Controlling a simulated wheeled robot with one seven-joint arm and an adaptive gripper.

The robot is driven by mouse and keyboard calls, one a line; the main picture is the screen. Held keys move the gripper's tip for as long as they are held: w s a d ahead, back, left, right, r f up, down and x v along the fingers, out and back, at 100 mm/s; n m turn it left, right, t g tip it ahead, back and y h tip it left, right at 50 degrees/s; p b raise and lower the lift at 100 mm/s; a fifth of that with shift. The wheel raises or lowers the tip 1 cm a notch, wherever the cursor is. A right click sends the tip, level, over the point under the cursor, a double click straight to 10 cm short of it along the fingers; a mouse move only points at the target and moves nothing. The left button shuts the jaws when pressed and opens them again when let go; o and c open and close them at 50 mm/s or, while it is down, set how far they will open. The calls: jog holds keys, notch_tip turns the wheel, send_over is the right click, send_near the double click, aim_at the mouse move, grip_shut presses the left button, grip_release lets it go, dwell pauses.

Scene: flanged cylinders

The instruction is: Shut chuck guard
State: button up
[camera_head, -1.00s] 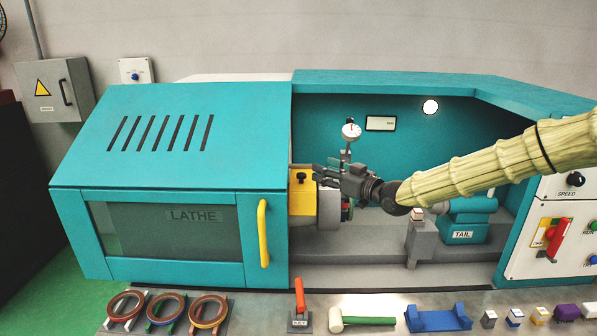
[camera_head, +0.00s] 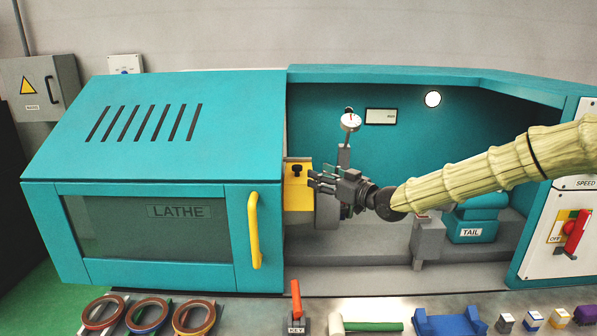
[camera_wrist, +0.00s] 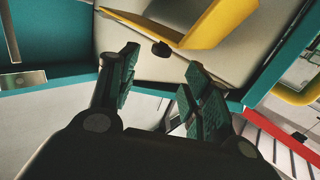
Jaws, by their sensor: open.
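A yellow guard piece (camera_head: 296,188) with a black knob (camera_head: 297,171) stands at the chuck, just right of the teal lathe cover; in the wrist view the yellow piece (camera_wrist: 220,22) is at the top. The grey chuck (camera_head: 327,209) shows partly below my gripper. My gripper (camera_head: 314,182) is at the right edge of the yellow piece, with its fingers pointing left. In the wrist view my gripper (camera_wrist: 165,82) is open, with nothing between its fingers. The black knob lies beyond the fingertips there. I cannot tell whether the fingers touch the guard.
The teal sliding cover (camera_head: 150,130) with a yellow handle (camera_head: 254,230) fills the left. A dial gauge (camera_head: 350,122) stands behind my gripper. The tailstock (camera_head: 478,222) is right, under my arm. Rings, a mallet (camera_head: 365,325) and small blocks line the front bench.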

aim_at(301, 167)
jog(key=p+x, duration=0.3)
jog(key=x, duration=0.5)
jog(key=shift+w+a+r, duration=0.1)
jog(key=shift+w+a, duration=0.05)
jog(key=shift+a, duration=0.05)
jog(key=shift+x, duration=0.9)
grip_shut()
